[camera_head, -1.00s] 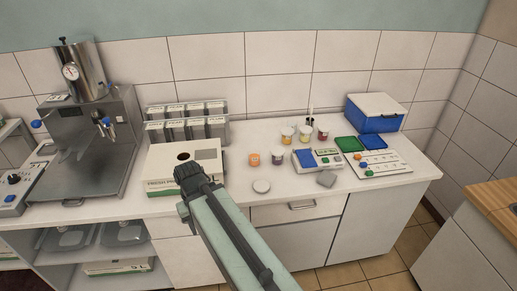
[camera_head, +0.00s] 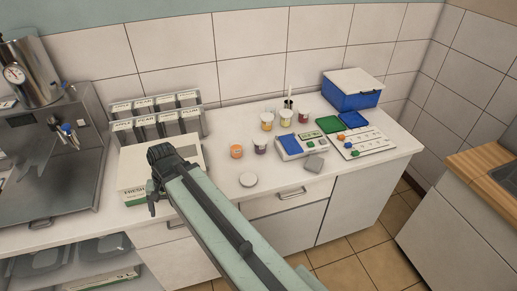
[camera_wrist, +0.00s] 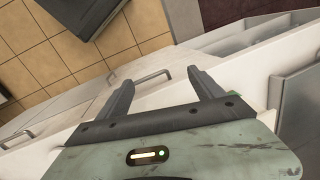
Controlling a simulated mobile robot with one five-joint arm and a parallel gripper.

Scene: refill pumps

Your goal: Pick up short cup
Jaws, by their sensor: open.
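Several small cups stand on the white counter in the head view. An orange-topped cup (camera_head: 236,151) and a dark-filled cup (camera_head: 260,146) are nearest. A yellow one (camera_head: 267,121), another pale one (camera_head: 286,117) and a red one (camera_head: 303,116) stand behind. The orange-topped cup looks low, but I cannot tell for certain which is the short cup. My gripper is left of the cups in the head view, by the front of the juice box. In the wrist view my gripper (camera_wrist: 158,82) is open, with nothing between its fingers. No cup shows there.
A white juice box (camera_head: 140,184) is left of the cups. A blue-and-white device (camera_head: 290,147), a peg board (camera_head: 366,145) and a blue bin (camera_head: 352,95) stand right. Drawer handles (camera_head: 291,193) project from the counter front.

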